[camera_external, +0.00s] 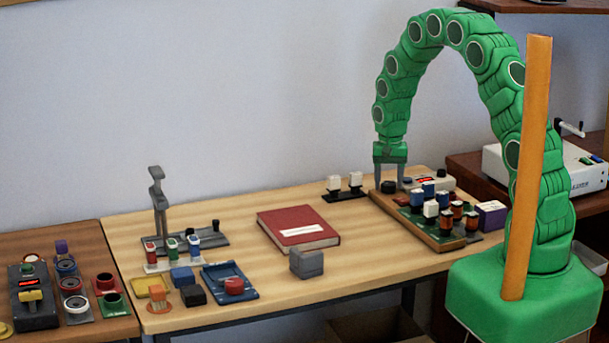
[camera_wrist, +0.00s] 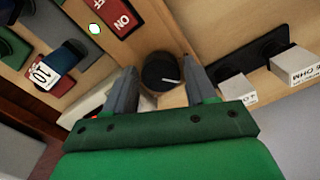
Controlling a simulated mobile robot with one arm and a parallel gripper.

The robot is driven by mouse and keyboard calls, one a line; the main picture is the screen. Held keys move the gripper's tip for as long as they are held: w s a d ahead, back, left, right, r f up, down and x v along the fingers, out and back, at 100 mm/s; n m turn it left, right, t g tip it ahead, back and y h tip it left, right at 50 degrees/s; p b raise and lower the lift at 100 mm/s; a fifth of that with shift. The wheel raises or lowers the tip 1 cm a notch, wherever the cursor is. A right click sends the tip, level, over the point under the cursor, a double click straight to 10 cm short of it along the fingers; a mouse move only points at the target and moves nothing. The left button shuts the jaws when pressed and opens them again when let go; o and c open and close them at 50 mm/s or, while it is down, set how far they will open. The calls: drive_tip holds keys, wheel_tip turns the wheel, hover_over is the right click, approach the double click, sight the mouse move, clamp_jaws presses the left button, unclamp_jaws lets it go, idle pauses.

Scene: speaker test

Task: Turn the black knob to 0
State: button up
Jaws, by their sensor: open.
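The black knob (camera_external: 388,187) sits at the back left end of the wooden board (camera_external: 440,246) on the table. In the wrist view the black knob (camera_wrist: 160,73) is round and dark, with a short white pointer line on its top. No numbers around it are readable. My gripper (camera_external: 390,186) points down at the knob from above. In the wrist view my gripper (camera_wrist: 160,68) is open, with one grey finger on each side of the knob. I cannot tell whether the fingers touch it.
Two white blocks (camera_wrist: 236,88) on black bases stand close beside my gripper. A red ON plate (camera_wrist: 121,14) lies beyond the knob. A white box with a red display (camera_external: 430,182) and several coloured blocks stand near the knob. A red book (camera_external: 298,228) lies left on the table.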

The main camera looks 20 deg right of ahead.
drive_tip(key=shift+f, duration=0.1)
drive_tip(key=shift+c, duration=0.2)
drive_tip(key=c, duration=0.7)
drive_tip(key=shift+c, duration=0.2)
drive_tip(key=shift+n, duration=0.3)
drive_tip(key=n, duration=0.2)
drive_tip(key=shift+n, duration=0.3)
drive_tip(key=shift+d+n, duration=0.1)
drive_tip(key=shift+n, duration=1.8)
drive_tip(key=o, duration=0.8)
